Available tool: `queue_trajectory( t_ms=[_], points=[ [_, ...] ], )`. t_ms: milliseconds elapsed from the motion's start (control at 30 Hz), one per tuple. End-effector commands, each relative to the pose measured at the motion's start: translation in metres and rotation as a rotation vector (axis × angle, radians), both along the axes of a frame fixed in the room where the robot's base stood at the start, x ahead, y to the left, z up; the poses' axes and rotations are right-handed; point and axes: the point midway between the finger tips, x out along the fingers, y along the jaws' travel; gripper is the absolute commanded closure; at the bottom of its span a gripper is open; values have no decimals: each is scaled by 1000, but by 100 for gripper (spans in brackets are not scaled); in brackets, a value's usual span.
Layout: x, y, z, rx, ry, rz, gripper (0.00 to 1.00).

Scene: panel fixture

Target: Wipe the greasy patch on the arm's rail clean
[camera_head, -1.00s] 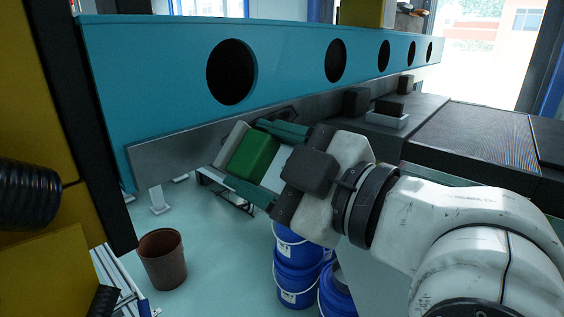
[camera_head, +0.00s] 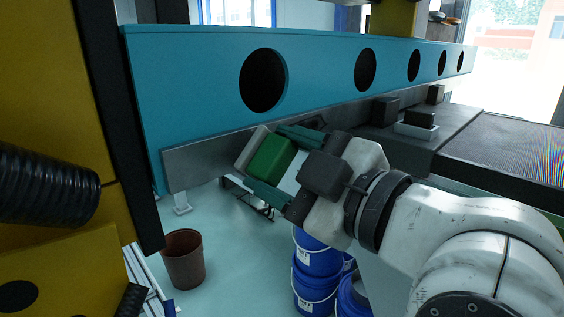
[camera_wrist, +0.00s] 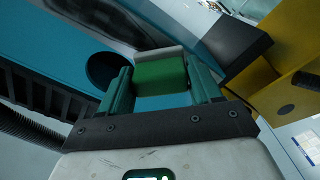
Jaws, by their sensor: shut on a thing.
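My gripper (camera_head: 268,158) has two teal fingers shut on a green block (camera_head: 271,158) with a pale grey pad (camera_head: 252,148) on its front. The block also shows between the fingers in the wrist view (camera_wrist: 160,75). The pad is at the grey metal rail (camera_head: 210,155) along the bottom of a turquoise beam (camera_head: 200,90). I cannot tell whether it touches the rail. The gripper hides part of the rail.
A yellow machine body with a black post (camera_head: 120,130) stands at the left, with a ribbed black hose (camera_head: 45,192). A brown bin (camera_head: 184,258) and blue buckets (camera_head: 315,255) stand on the floor below. A dark conveyor (camera_head: 515,140) lies at the right.

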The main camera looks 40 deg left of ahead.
Motion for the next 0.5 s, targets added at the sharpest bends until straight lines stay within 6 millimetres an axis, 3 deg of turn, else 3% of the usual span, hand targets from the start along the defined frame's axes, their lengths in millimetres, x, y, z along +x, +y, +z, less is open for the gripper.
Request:
queue_trajectory(
  t_ms=[500],
  points=[
    [1,10,0,0,0,0,61]
  ],
)
